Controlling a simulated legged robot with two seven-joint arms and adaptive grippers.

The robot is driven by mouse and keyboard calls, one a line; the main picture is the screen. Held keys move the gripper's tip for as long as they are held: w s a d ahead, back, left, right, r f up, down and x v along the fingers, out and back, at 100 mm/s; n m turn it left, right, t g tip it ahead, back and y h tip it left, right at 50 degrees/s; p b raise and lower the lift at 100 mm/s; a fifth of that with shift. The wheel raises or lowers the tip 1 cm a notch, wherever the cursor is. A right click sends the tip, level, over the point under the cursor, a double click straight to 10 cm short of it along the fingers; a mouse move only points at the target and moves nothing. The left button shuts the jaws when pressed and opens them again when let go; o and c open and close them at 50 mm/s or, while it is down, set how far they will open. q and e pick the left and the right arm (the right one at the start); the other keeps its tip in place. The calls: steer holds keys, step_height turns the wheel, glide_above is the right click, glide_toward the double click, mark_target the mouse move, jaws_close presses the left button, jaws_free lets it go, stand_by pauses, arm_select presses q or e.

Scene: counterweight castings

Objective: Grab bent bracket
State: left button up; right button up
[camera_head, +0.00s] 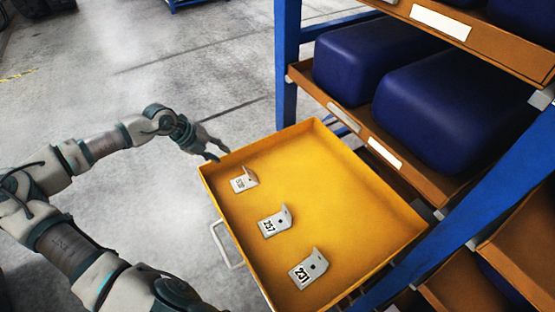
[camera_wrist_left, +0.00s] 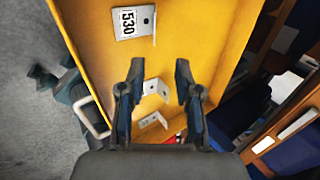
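Three grey bent brackets with number labels lie in a yellow drawer (camera_head: 350,185). Bracket 530 (camera_head: 243,181) is nearest the far left corner, bracket 257 (camera_head: 275,222) is in the middle, and bracket 231 (camera_head: 309,269) is nearest the front. In the left wrist view bracket 530 (camera_wrist_left: 133,21) is at the top, and the other two show between and below the fingers. My left gripper (camera_head: 217,151) is open and empty, above the drawer's left rim near bracket 530. My right arm is at the bottom left; its gripper seems to show small and dark in the left wrist view (camera_wrist_left: 47,78).
The drawer has a grey handle (camera_head: 226,246) on its left side. A blue-framed rack (camera_head: 288,70) stands behind and right, with large dark blue castings (camera_head: 450,105) on brown shelves. Concrete floor (camera_head: 190,70) is open on the left.

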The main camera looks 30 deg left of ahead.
arm_select(q)
steer(key=p, duration=0.1)
glide_toward(247, 172)
steer(key=x, duration=0.1)
steer(key=p+x, duration=0.1)
steer(key=x, duration=0.2)
steer(key=shift+w+a+f, duration=0.2)
steer(key=shift+f, duration=0.1)
steer(key=shift+d+f, duration=0.2)
steer(key=shift+w+d+f+p, duration=0.25)
steer(key=shift+f+p, duration=0.1)
steer(key=shift+p, duration=0.1)
steer(key=p+x, duration=0.1)
steer(key=x, duration=0.2)
steer(key=shift+w+d+f, duration=0.1)
steer(key=shift+w+f, duration=0.05)
steer(key=shift+f, duration=0.15)
steer(key=shift+w+f, duration=0.1)
steer(key=shift+f, duration=0.4)
steer(key=shift+d, duration=0.1)
jaws_close()
arm_select(e)
steer(key=s+r, duration=0.1)
steer(key=r, duration=0.1)
steer(key=s+r, duration=0.2)
steer(key=shift+s+d, duration=0.1)
steer(key=shift+d, duration=0.1)
